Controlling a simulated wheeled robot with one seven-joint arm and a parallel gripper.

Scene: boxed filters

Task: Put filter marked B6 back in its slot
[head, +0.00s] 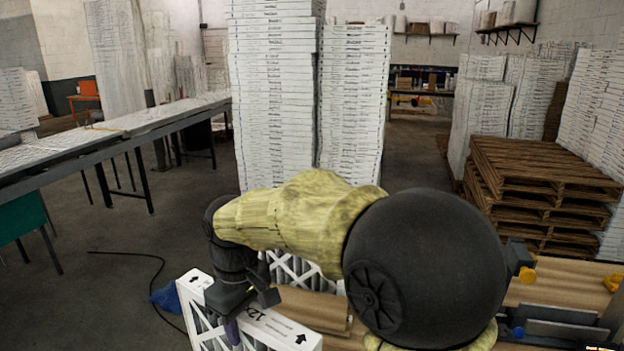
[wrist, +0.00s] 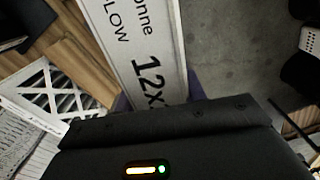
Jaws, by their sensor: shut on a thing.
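A white-framed pleated filter (head: 278,328) stands low in the front of the head view, with arrows and "12" printed on its edge. My gripper (head: 240,310) is shut on this edge from above. In the wrist view the same filter (wrist: 140,45) runs up from between the purple fingertips, showing "12x" and "LOW". No B6 mark is readable on it. Another white filter with a cross lattice (wrist: 52,92) is at the left of the wrist view, apart from the held one. No empty slot can be made out; my arm hides much of the area behind the gripper.
A brown wood-coloured surface (head: 312,306) lies right beside the held filter. Tall stacks of white boxes (head: 275,95) stand behind. Wooden pallets (head: 540,180) are at right, a long table (head: 100,140) at left.

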